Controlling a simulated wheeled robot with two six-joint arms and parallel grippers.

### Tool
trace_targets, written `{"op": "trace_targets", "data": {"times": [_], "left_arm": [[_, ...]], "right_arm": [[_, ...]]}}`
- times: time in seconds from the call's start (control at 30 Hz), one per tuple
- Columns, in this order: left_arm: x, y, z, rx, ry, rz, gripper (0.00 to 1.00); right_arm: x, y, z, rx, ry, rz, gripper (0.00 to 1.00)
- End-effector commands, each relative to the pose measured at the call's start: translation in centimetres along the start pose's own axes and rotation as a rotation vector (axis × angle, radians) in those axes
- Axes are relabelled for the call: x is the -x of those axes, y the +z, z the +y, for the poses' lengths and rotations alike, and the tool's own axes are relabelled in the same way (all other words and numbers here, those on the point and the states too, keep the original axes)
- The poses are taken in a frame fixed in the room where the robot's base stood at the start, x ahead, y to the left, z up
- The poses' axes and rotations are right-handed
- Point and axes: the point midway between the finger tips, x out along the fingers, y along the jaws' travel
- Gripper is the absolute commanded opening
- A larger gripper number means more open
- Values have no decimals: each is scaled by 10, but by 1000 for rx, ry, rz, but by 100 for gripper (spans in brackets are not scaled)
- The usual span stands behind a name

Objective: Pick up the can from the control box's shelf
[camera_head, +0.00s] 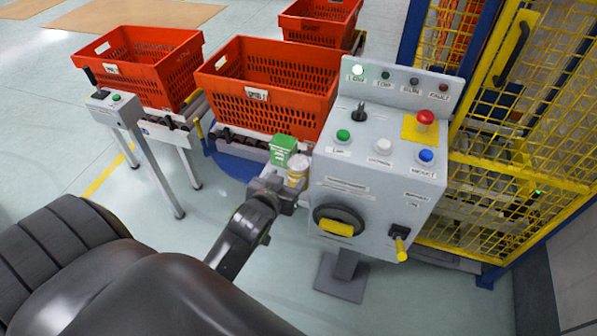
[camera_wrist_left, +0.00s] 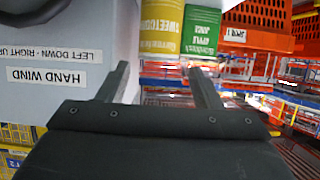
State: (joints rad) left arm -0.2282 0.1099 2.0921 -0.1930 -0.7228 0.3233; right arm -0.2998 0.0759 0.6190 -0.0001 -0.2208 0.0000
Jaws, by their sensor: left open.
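The can (camera_head: 298,172), with a yellow label and pale top, stands on the small shelf at the left side of the grey control box (camera_head: 372,185). In the left wrist view the can (camera_wrist_left: 160,28) is ahead, between the directions of the two fingers, with its lower part in sight. My left gripper (camera_head: 284,190) is open just in front of the can in the head view. The wrist view shows its spread fingers (camera_wrist_left: 158,70) with nothing between them. Whether the fingertips reach beside the can is unclear. The shelf is mostly hidden by the gripper. My right gripper is out of view.
A green juice carton (camera_head: 283,148) stands close beside the can; in the wrist view it (camera_wrist_left: 203,30) is right of it, behind the right finger. Orange totes (camera_head: 268,82) sit on a conveyor behind. A yellow fence (camera_head: 510,180) is on the right.

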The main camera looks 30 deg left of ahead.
Motion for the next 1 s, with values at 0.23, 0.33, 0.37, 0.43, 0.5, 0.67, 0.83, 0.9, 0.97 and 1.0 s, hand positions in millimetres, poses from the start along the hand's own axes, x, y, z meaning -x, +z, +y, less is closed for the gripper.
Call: {"op": "trace_targets", "data": {"times": [0.23, 0.33, 0.37, 0.43, 0.5, 0.67, 0.83, 0.9, 0.97, 1.0], "left_arm": [[-17, 0, 0, -1, 0, 0, 59], [-23, -1, 0, -1, 0, 0, 59], [-26, -1, 0, -1, 0, 0, 59], [-34, -2, 1, -3, 0, 0, 59], [-43, -1, 1, -2, -1, -1, 59], [-61, 0, 2, -2, 0, 0, 59], [-68, 0, 2, 0, 1, 0, 59], [-68, 1, 2, 0, 1, 0, 59], [-68, 1, 2, 0, 1, 0, 59], [-68, 1, 2, 0, 1, 0, 59]], "right_arm": [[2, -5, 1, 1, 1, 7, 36], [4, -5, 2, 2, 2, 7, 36], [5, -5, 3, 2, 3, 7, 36], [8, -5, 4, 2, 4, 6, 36], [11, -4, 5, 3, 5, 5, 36], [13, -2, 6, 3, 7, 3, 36], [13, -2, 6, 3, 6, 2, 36], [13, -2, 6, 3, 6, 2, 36], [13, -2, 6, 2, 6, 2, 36], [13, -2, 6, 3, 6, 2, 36]]}}
